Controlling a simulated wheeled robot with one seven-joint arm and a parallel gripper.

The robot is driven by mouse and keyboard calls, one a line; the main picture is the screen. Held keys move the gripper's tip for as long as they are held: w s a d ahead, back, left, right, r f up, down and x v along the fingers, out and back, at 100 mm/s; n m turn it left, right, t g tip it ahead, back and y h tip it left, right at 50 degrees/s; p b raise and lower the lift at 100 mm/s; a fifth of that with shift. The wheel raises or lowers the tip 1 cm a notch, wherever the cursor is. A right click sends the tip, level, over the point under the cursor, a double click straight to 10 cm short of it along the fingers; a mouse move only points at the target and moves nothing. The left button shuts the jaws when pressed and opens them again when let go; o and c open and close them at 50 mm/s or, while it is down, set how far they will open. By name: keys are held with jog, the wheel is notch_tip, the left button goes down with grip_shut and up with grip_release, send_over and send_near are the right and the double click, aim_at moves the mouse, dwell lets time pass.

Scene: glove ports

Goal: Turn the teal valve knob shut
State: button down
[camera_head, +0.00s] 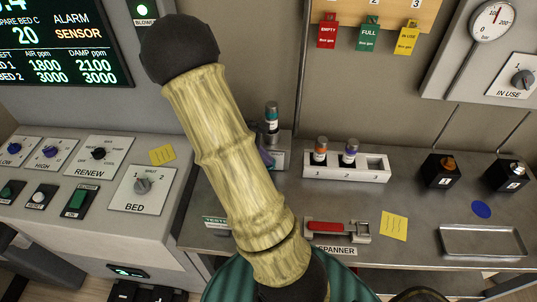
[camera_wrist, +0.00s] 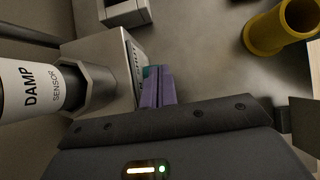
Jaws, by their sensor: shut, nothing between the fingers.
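The purple fingers of my gripper (camera_wrist: 157,80) are shut with nothing between them. They lie close against the right side of a grey housing (camera_wrist: 118,78) in the wrist view. A small teal patch, likely the valve knob (camera_wrist: 148,72), shows beside the fingertips; most of it is hidden, and I cannot tell its turn angle or whether the fingers touch it. In the head view my sleeved arm covers much of this spot. Only a bit of purple finger (camera_head: 266,157) shows beside the housing (camera_head: 281,150).
A white damp sensor (camera_wrist: 28,86) with a hex nut projects left of the housing. A yellow cylinder (camera_wrist: 275,28) stands at upper right. In the head view a white rack (camera_head: 346,173), red spanner (camera_head: 324,226) and metal tray (camera_head: 482,241) occupy the bench to the right.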

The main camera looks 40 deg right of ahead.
jog(key=shift+s+d+f, duration=0.1)
jog(key=shift+s, duration=0.3)
jog(key=shift+f, duration=0.2)
jog(key=shift+s, duration=0.1)
jog(key=shift+w+a+f+p, duration=0.3)
jog(key=shift+w+a+f, duration=0.1)
jog(key=shift+w+a, duration=0.25)
jog(key=shift+s+d+r, duration=0.1)
jog(key=v, duration=1.8)
jog(key=shift+w+b, duration=0.3)
jog(key=shift+b, duration=0.05)
jog(key=shift+r, duration=0.1)
